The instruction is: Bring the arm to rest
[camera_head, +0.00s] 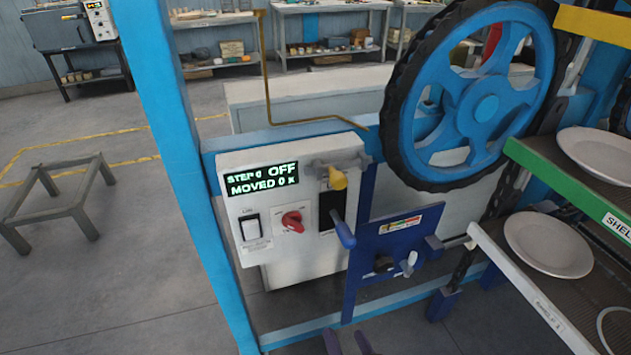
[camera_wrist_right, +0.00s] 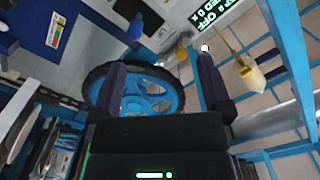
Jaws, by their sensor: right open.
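My right gripper (camera_head: 348,343) shows only as two dark fingertips at the bottom edge of the head view, in front of the blue frame. In the right wrist view the same gripper (camera_wrist_right: 161,65) has its two fingers wide apart with nothing between them. The blue spoked wheel (camera_wrist_right: 150,98) with a black rim lies beyond the fingers there, apart from them. My left gripper is in neither view.
Shelves with white plates (camera_head: 548,245) are at the far right. Open floor (camera_head: 110,280) lies left.

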